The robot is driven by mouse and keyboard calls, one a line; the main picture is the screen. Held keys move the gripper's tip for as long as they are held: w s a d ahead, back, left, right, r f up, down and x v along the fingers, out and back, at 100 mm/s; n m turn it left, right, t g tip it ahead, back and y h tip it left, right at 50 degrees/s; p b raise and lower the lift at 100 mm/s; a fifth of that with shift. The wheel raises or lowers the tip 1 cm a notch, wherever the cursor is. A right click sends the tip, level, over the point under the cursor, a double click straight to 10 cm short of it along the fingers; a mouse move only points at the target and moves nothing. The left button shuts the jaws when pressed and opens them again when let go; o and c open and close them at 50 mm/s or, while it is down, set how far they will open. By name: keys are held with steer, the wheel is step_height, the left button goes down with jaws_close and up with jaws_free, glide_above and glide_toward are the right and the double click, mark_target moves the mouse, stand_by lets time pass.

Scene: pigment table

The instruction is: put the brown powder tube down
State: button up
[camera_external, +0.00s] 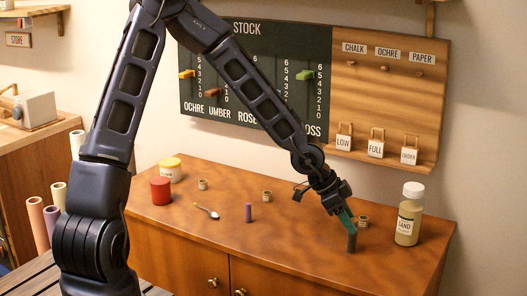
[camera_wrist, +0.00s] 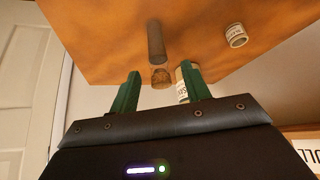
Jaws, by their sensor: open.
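The brown powder tube, a dark grey-brown cylinder (camera_external: 351,242), stands about upright on the wooden cabinet top (camera_external: 310,250), toward its right end. My gripper (camera_external: 347,219) is just above it, with its green fingers coming down close to the tube's upper end. In the wrist view my gripper (camera_wrist: 161,82) is open, with its two green fingers spread apart. The dark cylinder (camera_wrist: 156,42) shows beyond and between the fingertips, apart from both. A small round brown patch (camera_wrist: 160,77) lies between the fingers; I cannot tell what it is.
A small ring-like holder (camera_external: 363,221) sits close beside my gripper; a sand bottle (camera_external: 409,214) stands to its right. A purple tube (camera_external: 248,212), a spoon (camera_external: 207,211), a red jar (camera_external: 160,190) and a yellow-lidded jar (camera_external: 171,170) are left. The front middle is clear.

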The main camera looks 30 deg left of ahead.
steer(key=v, duration=0.7)
stand_by(0.3)
steer(key=s+a+r+n+y, duration=0.3)
steer(key=s+a+r+y, duration=0.15)
steer(key=a, duration=0.55)
steer(key=s+a+r+n+y, duration=0.3)
steer(key=s+a+r, duration=0.15)
steer(key=a, duration=0.45)
steer(key=s+a+r+n+h, duration=0.1)
steer(key=s+a+r+n, duration=0.2)
steer(key=s+r, duration=0.3)
steer(key=s+a+r+n+t, duration=0.1)
steer(key=s+a+r+n, duration=0.2)
steer(key=s, duration=1.1)
steer(key=a+r, duration=0.3)
steer(key=r, duration=0.1)
steer(key=shift+a+n+t+h, duration=0.3)
steer(key=shift+h, duration=0.05)
steer(key=shift+r, duration=0.1)
